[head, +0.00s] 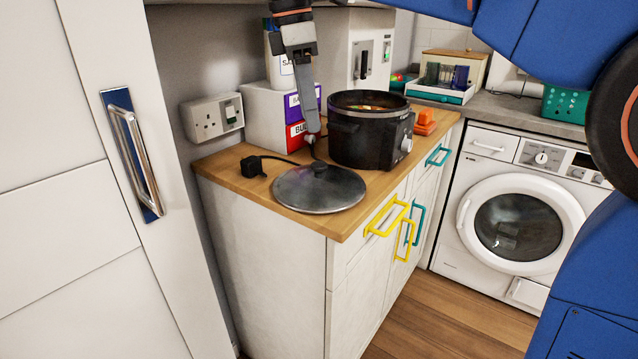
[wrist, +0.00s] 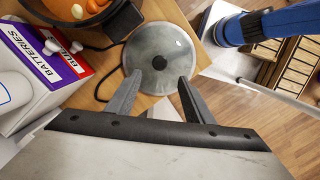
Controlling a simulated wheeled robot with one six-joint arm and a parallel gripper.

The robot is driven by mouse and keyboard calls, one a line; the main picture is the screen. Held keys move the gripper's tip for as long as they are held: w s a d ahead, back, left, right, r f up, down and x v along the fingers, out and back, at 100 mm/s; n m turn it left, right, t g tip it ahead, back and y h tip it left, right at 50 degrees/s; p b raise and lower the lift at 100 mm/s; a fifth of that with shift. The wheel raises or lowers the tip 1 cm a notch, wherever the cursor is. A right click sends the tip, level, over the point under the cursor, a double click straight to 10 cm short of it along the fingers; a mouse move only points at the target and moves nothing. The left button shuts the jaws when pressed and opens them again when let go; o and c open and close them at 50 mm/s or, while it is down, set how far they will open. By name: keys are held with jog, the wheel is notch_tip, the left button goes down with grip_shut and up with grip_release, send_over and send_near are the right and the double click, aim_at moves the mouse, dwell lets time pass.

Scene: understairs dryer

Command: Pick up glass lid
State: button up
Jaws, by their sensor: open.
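The glass lid (head: 319,190) lies flat on the wooden worktop, in front of the black slow cooker (head: 367,133). It is round and greyish, with a dark knob at its centre. In the wrist view the lid (wrist: 176,55) lies beyond my fingertips, with its knob just past the gap between them. My gripper (wrist: 158,84) is open and empty, above the worktop at the lid's near side. In the head view my gripper (head: 313,142) shows edge-on above the lid, near its knob. The slow cooker holds orange food and is uncovered.
A plug with a black cable (head: 253,166) lies left of the lid. White boxes with purple and red labels (head: 283,115) stand behind it against the wall. Yellow handles (head: 385,217) stick out from the cupboard front. A washing machine (head: 522,215) stands at the right.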

aim_at(319, 164)
jog(key=f, duration=0.3)
jog(key=d+f, duration=0.1)
jog(key=f, duration=0.6)
jog(key=shift+w+d, duration=0.15)
jog(key=shift+d, duration=0.2)
grip_shut()
